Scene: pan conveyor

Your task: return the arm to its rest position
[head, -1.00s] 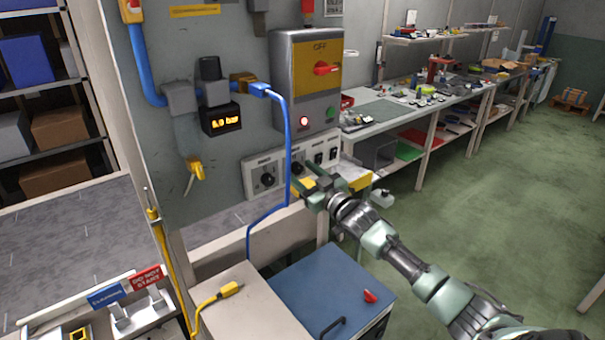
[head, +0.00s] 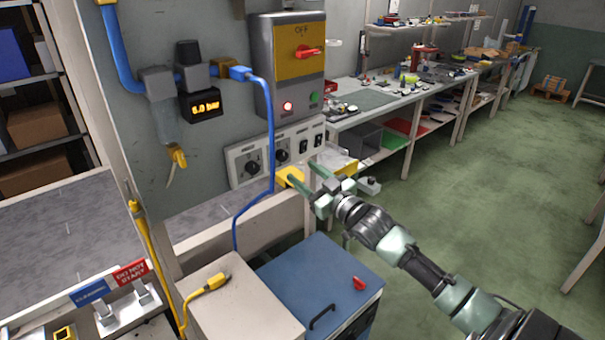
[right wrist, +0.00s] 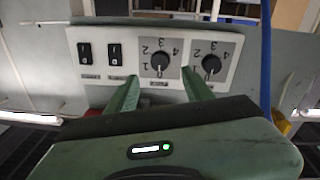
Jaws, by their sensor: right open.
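My right gripper (head: 302,173) is open and empty. In the head view it hangs in front of the lower edge of the control panel (head: 232,177), to the right of the blue hose. In the right wrist view the two green fingers (right wrist: 160,92) stand apart, with the panel (right wrist: 135,85) beyond them. The panel carries two dials and two black rocker switches; the left dial (right wrist: 159,62) and the right dial (right wrist: 211,61) are both numbered. No object is between the fingers. My left gripper is not in view.
A switch box (head: 262,62) with a red rotary handle (head: 308,52) is above the panel. A blue hose (head: 271,130) hangs left of my gripper. A blue-topped cabinet (head: 300,270) stands below. A workbench (head: 375,100) runs along the back wall. The green floor (head: 480,190) at right is open.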

